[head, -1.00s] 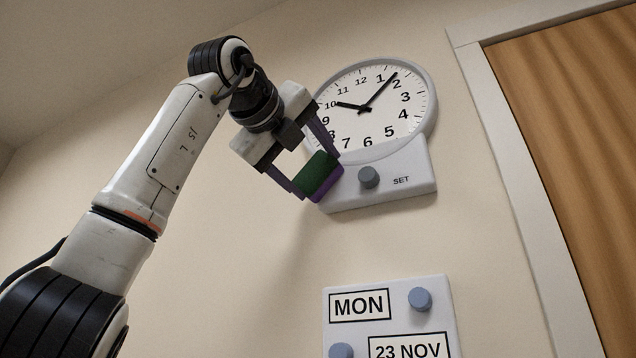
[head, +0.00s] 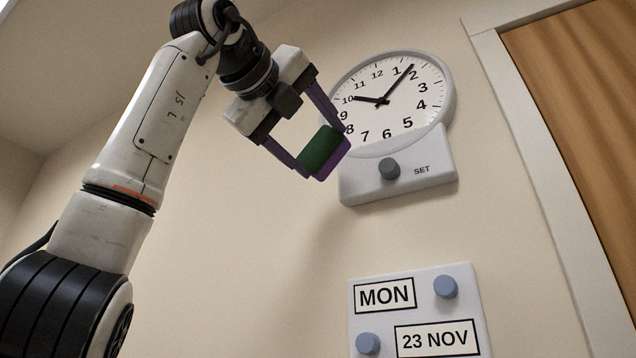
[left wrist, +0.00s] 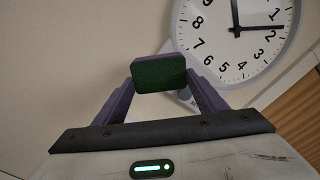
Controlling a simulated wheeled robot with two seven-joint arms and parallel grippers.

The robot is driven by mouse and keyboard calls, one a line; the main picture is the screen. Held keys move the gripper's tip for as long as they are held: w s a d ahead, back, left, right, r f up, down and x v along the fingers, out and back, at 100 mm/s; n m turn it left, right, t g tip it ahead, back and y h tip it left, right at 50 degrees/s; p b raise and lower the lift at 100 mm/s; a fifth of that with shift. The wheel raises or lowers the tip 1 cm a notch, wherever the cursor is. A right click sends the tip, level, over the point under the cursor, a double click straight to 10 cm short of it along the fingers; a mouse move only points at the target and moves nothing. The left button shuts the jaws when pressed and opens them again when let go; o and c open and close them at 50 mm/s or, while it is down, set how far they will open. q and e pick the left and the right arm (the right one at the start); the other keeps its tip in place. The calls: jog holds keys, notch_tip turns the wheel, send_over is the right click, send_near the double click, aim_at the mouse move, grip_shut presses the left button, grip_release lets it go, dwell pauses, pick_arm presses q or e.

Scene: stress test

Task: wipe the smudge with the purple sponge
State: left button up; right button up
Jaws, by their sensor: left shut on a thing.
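The purple sponge (head: 335,161) has a dark green face. It is between the fingers of my left gripper (head: 322,152), which is shut on it. In the head view it shows in front of the wall, at the lower left edge of the clock. The sponge also shows in the left wrist view (left wrist: 160,74), green face toward the camera, held at the fingertips. I cannot tell how far it is from the wall. I see no smudge in either view. My right gripper is not in view.
A round wall clock (head: 400,115) has a grey base with a SET knob (head: 389,168). Below it is a date panel (head: 415,310) with knobs, reading MON and 23 NOV. A wooden door (head: 590,120) in a white frame is at the right. The wall left of the panel is bare.

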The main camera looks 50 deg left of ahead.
pick_arm(q)
jog(key=shift+v, duration=1.6)
jog(key=shift+w, duration=0.1)
